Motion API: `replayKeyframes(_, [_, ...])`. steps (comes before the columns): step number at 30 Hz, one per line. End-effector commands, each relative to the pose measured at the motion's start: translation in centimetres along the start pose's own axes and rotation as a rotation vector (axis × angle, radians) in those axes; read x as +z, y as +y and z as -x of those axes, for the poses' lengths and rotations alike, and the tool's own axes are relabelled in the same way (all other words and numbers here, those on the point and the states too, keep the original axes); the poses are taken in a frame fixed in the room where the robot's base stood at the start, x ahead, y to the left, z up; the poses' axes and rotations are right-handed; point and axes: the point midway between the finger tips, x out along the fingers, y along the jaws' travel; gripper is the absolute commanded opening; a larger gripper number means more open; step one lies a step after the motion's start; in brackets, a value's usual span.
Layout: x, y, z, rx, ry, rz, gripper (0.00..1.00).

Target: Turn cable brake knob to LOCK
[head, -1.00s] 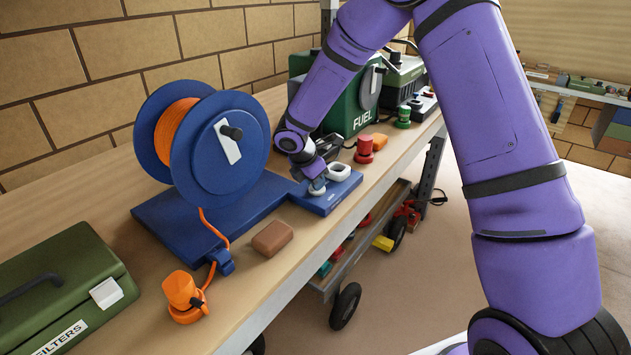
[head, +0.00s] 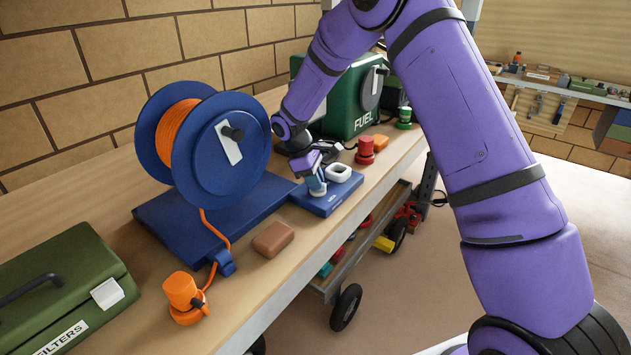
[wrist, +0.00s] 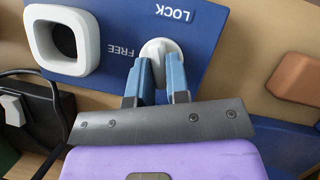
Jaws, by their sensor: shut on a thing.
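The cable brake knob (wrist: 158,47) is a small white round knob on a blue panel (wrist: 215,28); the panel also shows in the head view (head: 325,204). White FREE and LOCK labels are printed around the knob. My gripper (wrist: 158,62) has its two blue fingers shut on the knob, one on each side of its grip. In the head view my gripper (head: 317,186) is low over the panel and hides most of the knob. The knob's exact pointing is hard to tell.
A white square ring (wrist: 62,40) stands on the panel beside the knob. A blue cable reel (head: 222,145) stands left of the panel, with a brown block (head: 273,239) in front. A red knob-like piece (head: 365,151) and a green FUEL can (head: 350,100) are behind.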

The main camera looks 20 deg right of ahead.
Motion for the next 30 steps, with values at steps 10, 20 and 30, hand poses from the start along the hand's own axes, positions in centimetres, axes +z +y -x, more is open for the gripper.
replayKeyframes(10, [0.02,0.27,0.05,-0.097,0.001,-0.239,0.00])
replayKeyframes(20, [0.03,0.30,0.03,-0.143,0.002,-0.348,0.00])
replayKeyframes(30, [0.03,0.31,0.02,-0.151,0.002,-0.366,0.00])
